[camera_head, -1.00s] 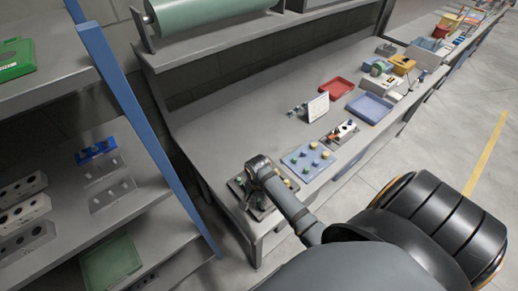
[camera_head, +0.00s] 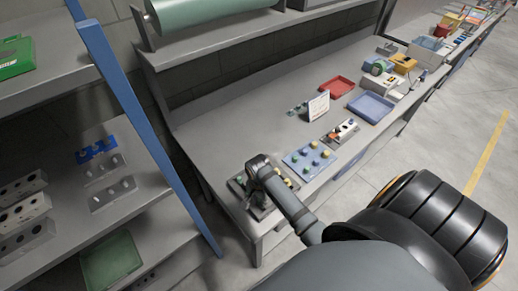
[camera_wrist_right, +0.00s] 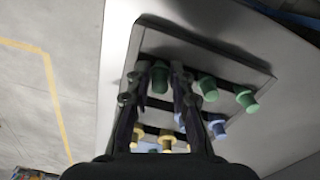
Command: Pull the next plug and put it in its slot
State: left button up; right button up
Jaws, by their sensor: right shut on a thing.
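A dark plug board (camera_wrist_right: 215,55) lies near the bench's front left end; it also shows in the head view (camera_head: 236,186), partly hidden by my arm. My right gripper (camera_wrist_right: 160,68) is over it, its fingers shut on a green plug (camera_wrist_right: 160,78). I cannot tell whether that plug is clear of the board. Two more green plugs (camera_wrist_right: 207,88) stand to its right. Blue plugs (camera_wrist_right: 217,127) and yellow plugs (camera_wrist_right: 165,140) show lower down, partly behind the fingers. In the head view my right gripper (camera_head: 258,208) points down at the board. My left gripper is out of view.
A light blue board with several coloured pegs (camera_head: 300,166) lies beside the dark board on the bench. Beyond it are a white card (camera_head: 318,106), a red tray (camera_head: 336,88) and a blue tray (camera_head: 371,108). A blue shelf post (camera_head: 135,120) stands to the left.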

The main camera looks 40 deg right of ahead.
jog(key=shift+f, duration=0.7)
dwell(0.4)
jog(key=o, duration=0.9)
jog(key=shift+c, duration=0.2)
notch_tip(320, 180, up, 12)
